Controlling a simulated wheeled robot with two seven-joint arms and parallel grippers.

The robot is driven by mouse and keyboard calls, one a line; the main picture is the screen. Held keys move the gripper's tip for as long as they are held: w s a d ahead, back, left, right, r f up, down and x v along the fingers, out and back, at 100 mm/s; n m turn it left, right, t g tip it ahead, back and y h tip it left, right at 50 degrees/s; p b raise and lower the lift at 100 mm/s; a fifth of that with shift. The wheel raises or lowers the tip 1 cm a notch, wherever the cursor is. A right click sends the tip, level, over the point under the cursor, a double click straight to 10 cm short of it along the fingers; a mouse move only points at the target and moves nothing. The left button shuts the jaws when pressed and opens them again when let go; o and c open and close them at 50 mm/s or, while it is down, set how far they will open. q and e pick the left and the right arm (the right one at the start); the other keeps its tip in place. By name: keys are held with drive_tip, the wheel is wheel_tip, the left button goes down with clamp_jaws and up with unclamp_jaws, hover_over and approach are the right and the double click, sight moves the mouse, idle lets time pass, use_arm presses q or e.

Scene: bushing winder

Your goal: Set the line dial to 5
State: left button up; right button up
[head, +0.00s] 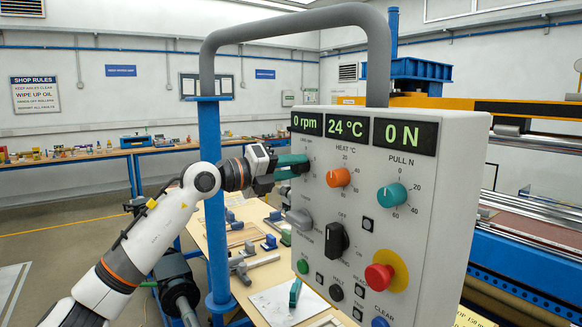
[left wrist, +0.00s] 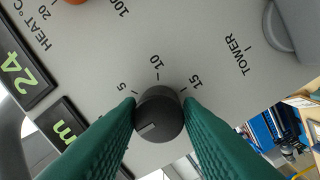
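The line dial is a dark round knob (left wrist: 159,114) with a white pointer mark, below the left display. In the left wrist view its scale reads 5, 10 and 15 around its upper side. The pointer mark lies at the knob's lower left, away from the 5. My left gripper (head: 291,166) is at the panel's left part, its green fingers (left wrist: 160,108) on both sides of the knob and seemingly touching it. In the head view the gripper mostly hides this dial. The control panel (head: 395,150) displays 0 rpm, 24 °C and 0 N. My right gripper is not in view.
An orange heat dial (head: 338,177), a teal pull dial (head: 391,196), a grey knob (head: 300,218), a black knob (head: 336,238) and a red stop button (head: 379,277) are on the same panel. A grey tube frame (head: 208,75) arches over it. A workbench with tools stands behind.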

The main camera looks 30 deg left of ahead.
use_arm(q)
drive_tip(key=c, duration=0.5)
drive_tip(key=shift+m, duration=1.3)
drive_tip(key=m+b, duration=0.1)
drive_tip(key=m, duration=0.5)
drive_tip(key=m+b, duration=0.1)
drive_tip(key=m, duration=0.1)
drive_tip(key=shift+m+g+y, duration=0.3)
drive_tip(key=shift+m, duration=0.1)
